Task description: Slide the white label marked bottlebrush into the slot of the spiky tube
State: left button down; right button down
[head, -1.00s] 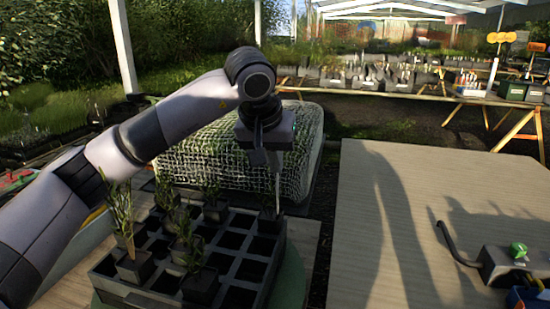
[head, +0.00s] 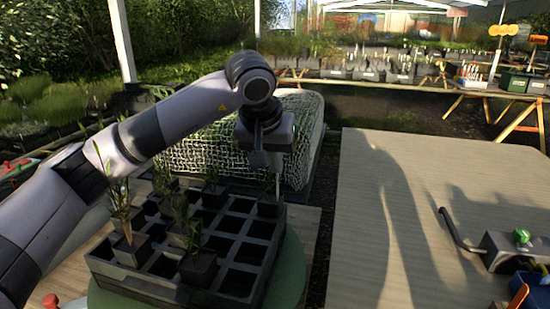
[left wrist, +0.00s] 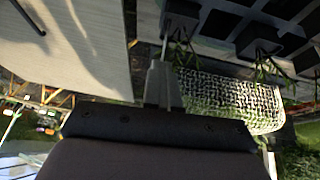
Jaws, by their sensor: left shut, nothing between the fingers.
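My left gripper (head: 277,186) is shut, pointing down at the far right corner of the black tube tray (head: 180,292). A black tube (head: 269,206) is in that corner beneath it. In the left wrist view, my left gripper (left wrist: 163,62) has a thin pale strip (left wrist: 165,44) at its tips, reaching toward a black tube (left wrist: 181,18). I cannot tell whether this strip is the white label or whether it sits in a slot. No lettering is readable. Several tubes with narrow-leaved plants (head: 121,208) stand in the tray; I cannot tell which is the spiky one. My right gripper is not in view.
The tray rests on a round green surface (head: 289,265). A netted mound (head: 210,150) lies behind it. A pale wooden bench (head: 400,215) at right is mostly clear, with a grey device with a green knob (head: 521,236) at its right edge. Further benches hold pots.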

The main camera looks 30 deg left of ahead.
pick_arm(q)
jog(key=shift+f, duration=0.45)
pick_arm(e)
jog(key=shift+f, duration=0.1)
pick_arm(q)
jog(key=c, duration=1.4)
grip_release()
jog(key=shift+o, duration=0.2)
jog(key=v, duration=0.7)
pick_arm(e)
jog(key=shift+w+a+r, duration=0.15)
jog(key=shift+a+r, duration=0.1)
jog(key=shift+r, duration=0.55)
pick_arm(q)
jog(key=shift+s, duration=0.1)
